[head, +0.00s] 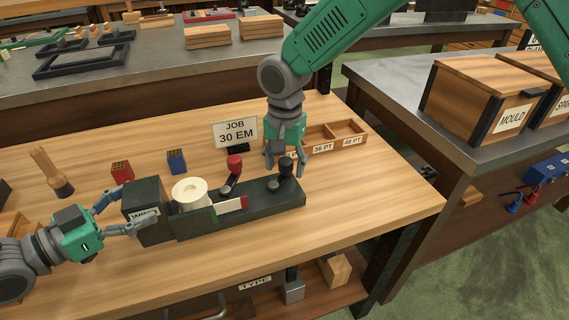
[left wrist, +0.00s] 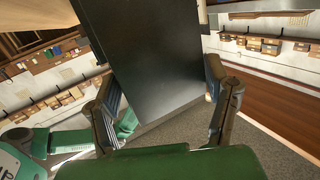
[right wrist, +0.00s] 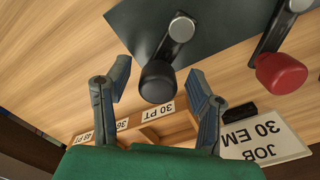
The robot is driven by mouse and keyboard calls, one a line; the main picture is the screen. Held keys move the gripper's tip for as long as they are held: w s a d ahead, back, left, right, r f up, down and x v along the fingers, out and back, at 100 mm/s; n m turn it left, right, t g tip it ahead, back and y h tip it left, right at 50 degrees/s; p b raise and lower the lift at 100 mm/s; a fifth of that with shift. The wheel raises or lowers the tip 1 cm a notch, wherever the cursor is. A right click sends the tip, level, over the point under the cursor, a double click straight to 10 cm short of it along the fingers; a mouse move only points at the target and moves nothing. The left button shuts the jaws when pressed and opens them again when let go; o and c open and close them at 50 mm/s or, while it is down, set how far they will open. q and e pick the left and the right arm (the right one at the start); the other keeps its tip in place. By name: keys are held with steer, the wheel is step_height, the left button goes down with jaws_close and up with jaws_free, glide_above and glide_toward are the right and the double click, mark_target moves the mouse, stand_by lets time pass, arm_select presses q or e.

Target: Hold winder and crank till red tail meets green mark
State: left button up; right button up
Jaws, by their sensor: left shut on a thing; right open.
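The winder is a long dark base (head: 190,228) on the bench with a block at its left end and a cream spool (head: 190,193). My left gripper (head: 138,205) is shut on the end block, whose dark face (left wrist: 155,60) fills the left wrist view. The tape on the front has a red tail (head: 244,202) at its right end; a green mark (head: 213,214) shows left of it. One crank has a red knob (head: 235,163), the other a black knob (head: 285,166). My right gripper (right wrist: 160,68) is open, fingers on either side of the black knob (right wrist: 157,82), without visible contact.
A JOB 30 EM sign (head: 235,132) stands behind the winder, beside a divided wooden tray (head: 345,133). Red (head: 122,172) and blue (head: 177,161) blocks and a wooden-handled tool (head: 50,170) are at the left. The bench's right front is clear.

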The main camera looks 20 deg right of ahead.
jaws_close()
